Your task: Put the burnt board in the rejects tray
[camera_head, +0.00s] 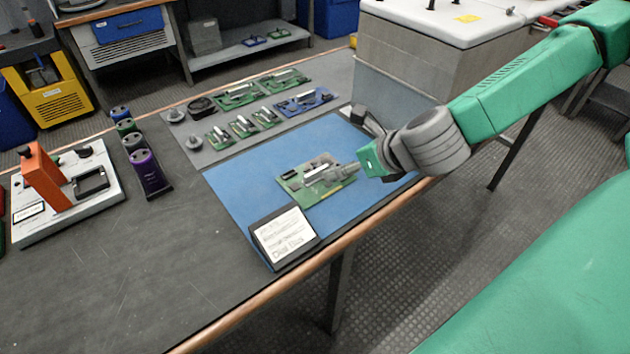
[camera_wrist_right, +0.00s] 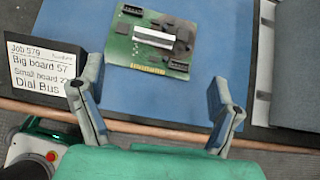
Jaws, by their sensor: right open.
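A green board (camera_head: 317,179) lies flat on the blue mat (camera_head: 240,190). In the right wrist view this board (camera_wrist_right: 148,38) shows a pale bar, black connectors, gold edge contacts and dark, scorched-looking patches. My right gripper (camera_head: 348,146) comes in from the right, with its fingers close to the board's right end in the head view. In the right wrist view the gripper (camera_wrist_right: 155,88) has its fingers wide apart, nothing between them, and the board lies beyond the fingertips. My left gripper is not in view. I cannot tell which container is the rejects tray.
A job card (camera_head: 284,236) stands at the mat's front edge. Several smaller boards (camera_head: 240,126) lie on a grey mat behind. A white fixture with an orange post (camera_head: 45,178) and dark-based coloured cylinders (camera_head: 146,170) stand left. A yellow bin (camera_head: 50,98) is beyond the bench. The front-left bench is clear.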

